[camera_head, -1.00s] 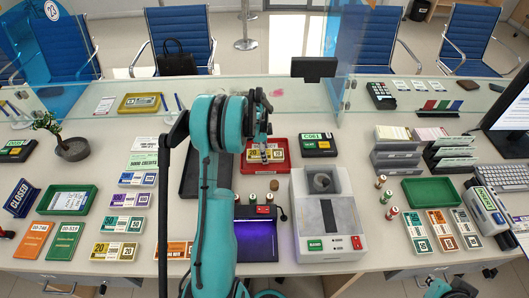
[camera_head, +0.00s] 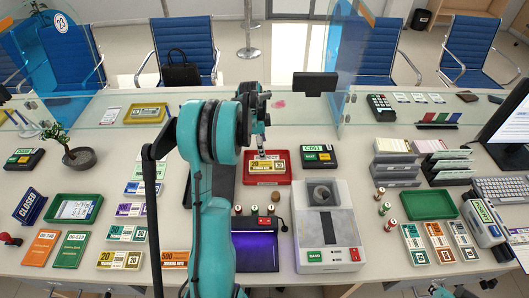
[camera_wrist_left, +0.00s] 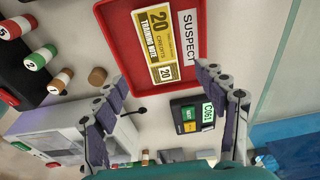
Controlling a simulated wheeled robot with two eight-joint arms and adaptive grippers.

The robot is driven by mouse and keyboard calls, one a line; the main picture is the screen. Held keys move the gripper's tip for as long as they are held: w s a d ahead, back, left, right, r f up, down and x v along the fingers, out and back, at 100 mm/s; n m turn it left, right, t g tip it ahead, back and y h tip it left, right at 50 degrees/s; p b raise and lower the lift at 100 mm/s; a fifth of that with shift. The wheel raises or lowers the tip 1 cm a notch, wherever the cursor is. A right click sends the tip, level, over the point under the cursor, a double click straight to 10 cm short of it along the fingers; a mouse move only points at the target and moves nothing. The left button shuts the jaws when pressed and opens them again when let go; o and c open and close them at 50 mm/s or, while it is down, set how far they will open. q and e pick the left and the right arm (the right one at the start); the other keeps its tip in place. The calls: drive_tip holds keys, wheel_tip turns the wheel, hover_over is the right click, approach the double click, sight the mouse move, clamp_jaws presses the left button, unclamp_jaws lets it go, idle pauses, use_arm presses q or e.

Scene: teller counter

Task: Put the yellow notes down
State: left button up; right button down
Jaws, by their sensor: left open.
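The yellow notes (camera_wrist_left: 158,45), marked 20 credits, lie flat in the red tray (camera_wrist_left: 125,48) labelled SUSPECT in the left wrist view. In the head view the notes (camera_head: 267,166) lie in the same red tray (camera_head: 287,178), behind the grey machine. My left gripper (camera_wrist_left: 162,76) is open and empty, its fingers spread apart and clear of the notes. In the head view my left gripper (camera_head: 261,148) is above the tray's back part, partly hidden by its own arm. My right gripper (camera_head: 458,289) shows only partly at the bottom right edge; its fingers are unclear.
A dark boxed device (camera_head: 318,157) stands right of the red tray. The grey machine (camera_head: 329,232) and a purple-lit pad (camera_head: 256,250) are in front. Stacks of notes (camera_head: 128,233) lie left, and a glass screen (camera_head: 347,75) rises behind.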

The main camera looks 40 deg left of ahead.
use_arm(q)
drive_tip(key=s+d+r+n+t+y, duration=0.1)
drive_tip(key=s+d+r+n, duration=0.1)
drive_tip(key=d+r, duration=0.5)
drive_tip(key=s+d+r+n+t+y, duration=0.1)
drive_tip(key=s+d+r+n, duration=0.15)
drive_tip(key=d+r, duration=0.4)
drive_tip(key=s+d+f+n+t, duration=0.1)
drive_tip(key=s+d+n+t, duration=0.3)
drive_tip(key=s+d, duration=0.9)
drive_tip(key=d+n, duration=0.1)
drive_tip(key=d, duration=0.1)
drive_tip(key=shift+s+d+f+h, duration=0.25)
drive_tip(key=shift+d+f+h, duration=0.05)
drive_tip(key=shift+f+n, duration=0.1)
drive_tip(key=shift+n, duration=0.15)
